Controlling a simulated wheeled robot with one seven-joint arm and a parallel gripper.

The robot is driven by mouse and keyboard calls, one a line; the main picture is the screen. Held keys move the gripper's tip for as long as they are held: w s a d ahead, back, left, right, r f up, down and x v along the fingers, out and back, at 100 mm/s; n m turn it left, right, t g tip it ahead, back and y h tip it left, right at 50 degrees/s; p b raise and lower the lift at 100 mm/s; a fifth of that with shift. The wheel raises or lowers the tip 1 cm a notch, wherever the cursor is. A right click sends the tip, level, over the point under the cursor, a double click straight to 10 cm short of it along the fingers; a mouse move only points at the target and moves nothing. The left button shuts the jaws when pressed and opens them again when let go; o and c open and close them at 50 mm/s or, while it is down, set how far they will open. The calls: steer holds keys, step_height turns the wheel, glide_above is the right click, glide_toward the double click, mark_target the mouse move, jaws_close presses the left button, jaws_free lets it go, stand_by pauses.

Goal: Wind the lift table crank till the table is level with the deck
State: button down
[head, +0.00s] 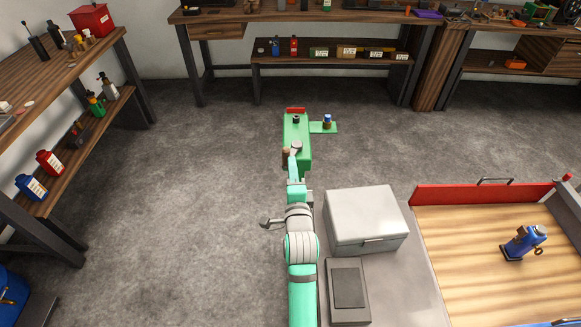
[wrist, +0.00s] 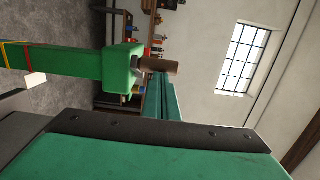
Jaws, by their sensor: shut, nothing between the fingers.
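A green lift unit (head: 297,132) stands ahead of me on the floor in the head view. A small green plate (head: 331,130) juts from its right side and carries a small blue-topped item (head: 326,121). The crank's brown grip (head: 286,154) is at the unit's near left; in the wrist view the grip (wrist: 160,66) sticks out from a green bar end (wrist: 122,66). My gripper (head: 292,160) is shut and empty, close beside the grip. In the wrist view a teal finger (wrist: 160,98) shows next to the grip; I cannot tell whether they touch. The deck is not clearly identifiable.
A wooden-floored bed (head: 460,270) with a red wall holds a blue device (head: 523,242) at right. A pale box (head: 366,220) sits nearby. Workbenches line the back and left, including a shelf (head: 330,50). The grey floor (head: 200,180) around the lift unit is clear.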

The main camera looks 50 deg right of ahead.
steer(key=shift+w, duration=0.1)
steer(key=w+a+v, duration=0.1)
steer(key=v, duration=1)
steer(key=shift+s+a, duration=0.25)
steer(key=shift+s, duration=0.1)
